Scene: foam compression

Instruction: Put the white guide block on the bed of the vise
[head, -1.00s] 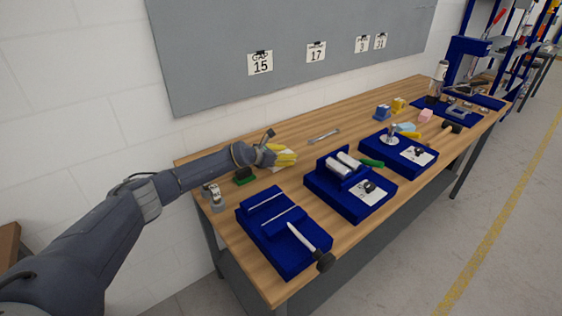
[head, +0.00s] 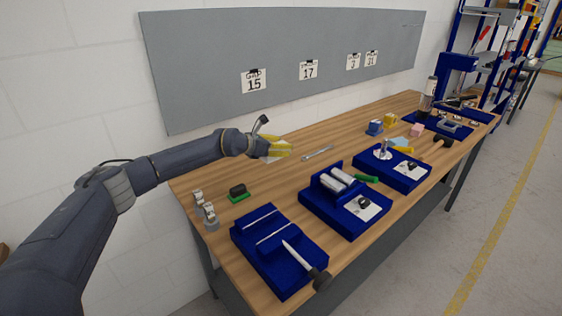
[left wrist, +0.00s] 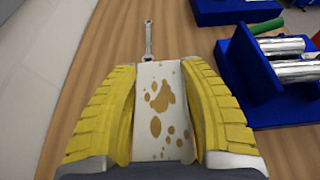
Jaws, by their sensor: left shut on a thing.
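My left gripper (head: 282,149) has yellow padded fingers and is shut on the white guide block. The block (left wrist: 160,112) is pale with brown spots and sits between both fingers in the left wrist view. In the head view only a small part of the block (head: 271,159) shows below the fingers, above the back of the bench. My right gripper is not in view.
A green-based dark block (head: 239,193) and small metal fittings (head: 209,215) stand left of the vise. A blue roller fixture (head: 320,208) stands to its right. A wrench (head: 318,153) lies behind. Bare wood (head: 265,185) is free between gripper and vise.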

